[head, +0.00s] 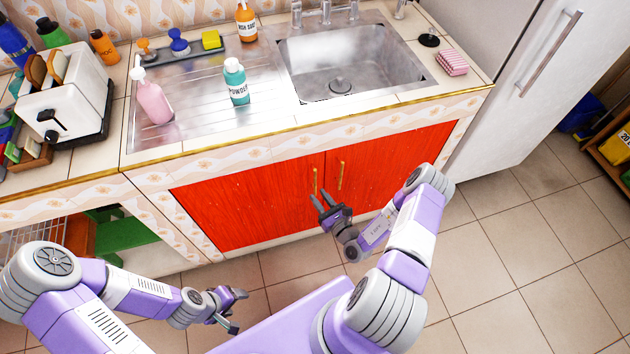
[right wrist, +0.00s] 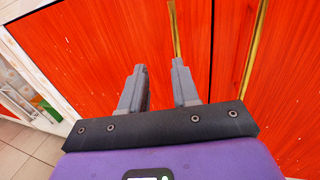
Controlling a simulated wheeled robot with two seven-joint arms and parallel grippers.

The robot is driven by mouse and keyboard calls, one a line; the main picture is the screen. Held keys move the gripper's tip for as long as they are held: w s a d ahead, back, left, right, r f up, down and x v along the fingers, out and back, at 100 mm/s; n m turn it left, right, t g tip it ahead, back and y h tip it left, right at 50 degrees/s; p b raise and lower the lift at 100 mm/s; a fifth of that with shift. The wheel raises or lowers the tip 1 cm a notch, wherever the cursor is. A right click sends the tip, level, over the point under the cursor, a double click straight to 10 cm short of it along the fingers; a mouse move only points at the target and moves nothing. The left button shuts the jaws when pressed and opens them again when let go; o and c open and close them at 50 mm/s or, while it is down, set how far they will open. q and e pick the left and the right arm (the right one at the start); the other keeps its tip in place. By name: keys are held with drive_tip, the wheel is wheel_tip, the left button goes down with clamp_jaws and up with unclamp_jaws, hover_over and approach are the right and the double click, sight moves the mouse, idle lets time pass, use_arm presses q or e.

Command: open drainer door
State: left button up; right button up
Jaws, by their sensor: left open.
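Two red drainer doors, the left one (head: 250,205) and the right one (head: 395,165), are closed under the sink. Each has a thin vertical brass handle near the middle seam: the left handle (head: 315,181) and the right handle (head: 340,176). My right gripper (head: 325,201) is open and empty just below and in front of the left handle. In the right wrist view, the left handle (right wrist: 174,28) is just beyond the right finger's tip, and the right handle (right wrist: 254,45) is farther right. My left gripper (head: 238,311) is open and empty, low and away from the doors.
Above the doors is a metal sink (head: 350,58) with a pink bottle (head: 153,100) and a teal bottle (head: 236,82) on its drainboard. A white fridge (head: 530,85) stands to the right. An open shelf with a green item (head: 120,232) is left. The tiled floor (head: 520,255) is clear at right.

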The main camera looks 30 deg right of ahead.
sight(315, 181)
drive_tip(key=shift+m+h, duration=0.4)
drive_tip(key=shift+h, duration=0.4)
drive_tip(key=shift+w+d+f+b, duration=0.1)
drive_tip(key=shift+w+d+b, duration=0.3)
drive_tip(key=shift+w, duration=0.85)
drive_tip(key=shift+w+d+f+b, duration=0.1)
drive_tip(key=shift+w+d+b, duration=0.25)
drive_tip(key=shift+w, duration=0.85)
drive_tip(key=shift+w+d+b, duration=0.35)
drive_tip(key=shift+w+d, duration=0.05)
drive_tip(key=shift+w, duration=0.85)
clamp_jaws()
